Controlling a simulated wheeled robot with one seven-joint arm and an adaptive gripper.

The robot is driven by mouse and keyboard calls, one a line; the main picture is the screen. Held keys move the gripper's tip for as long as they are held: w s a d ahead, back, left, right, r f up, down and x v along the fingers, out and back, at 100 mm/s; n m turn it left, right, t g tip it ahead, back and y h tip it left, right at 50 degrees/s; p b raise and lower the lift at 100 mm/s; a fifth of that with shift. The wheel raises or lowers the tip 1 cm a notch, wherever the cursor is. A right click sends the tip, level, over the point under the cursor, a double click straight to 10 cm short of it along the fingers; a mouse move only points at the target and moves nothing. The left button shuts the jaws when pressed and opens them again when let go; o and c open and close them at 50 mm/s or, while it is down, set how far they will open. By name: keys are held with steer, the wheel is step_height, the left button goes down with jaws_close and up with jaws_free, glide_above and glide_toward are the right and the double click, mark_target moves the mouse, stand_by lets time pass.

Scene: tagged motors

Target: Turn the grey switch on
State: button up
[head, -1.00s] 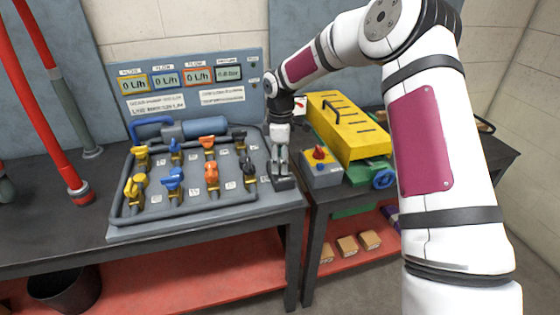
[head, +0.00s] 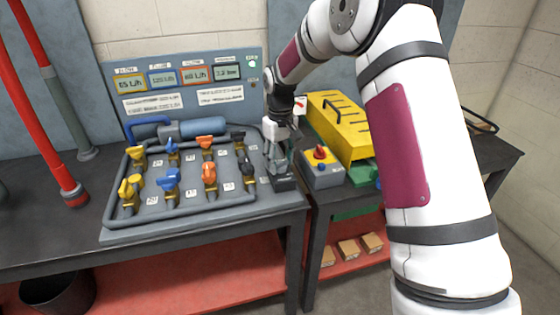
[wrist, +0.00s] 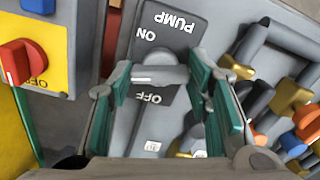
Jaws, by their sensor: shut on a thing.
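The grey switch (wrist: 155,74) shows in the wrist view on a dark plate marked PUMP (wrist: 172,20), with the words ON and OFF on either side of its handle. My gripper (wrist: 163,82) has its green-padded fingers on both ends of the handle and is shut on it. In the head view my gripper (head: 275,163) points down over the right end of the valve board, at the dark switch base (head: 285,184). The switch handle is mostly hidden there by the gripper.
Yellow, blue, orange and black valves (head: 172,179) stand on the board (head: 150,232) left of my gripper. A grey-and-yellow box with a red knob (head: 320,153) is close on the right. The display panel (head: 190,78) behind shows flow and pressure readings and a green light (head: 252,63).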

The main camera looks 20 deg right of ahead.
mark_target(280, 161)
steer(key=shift+m, duration=1.6)
steer(key=o, duration=1.2)
steer(key=shift+c, duration=0.2)
step_height(280, 161, up, 12)
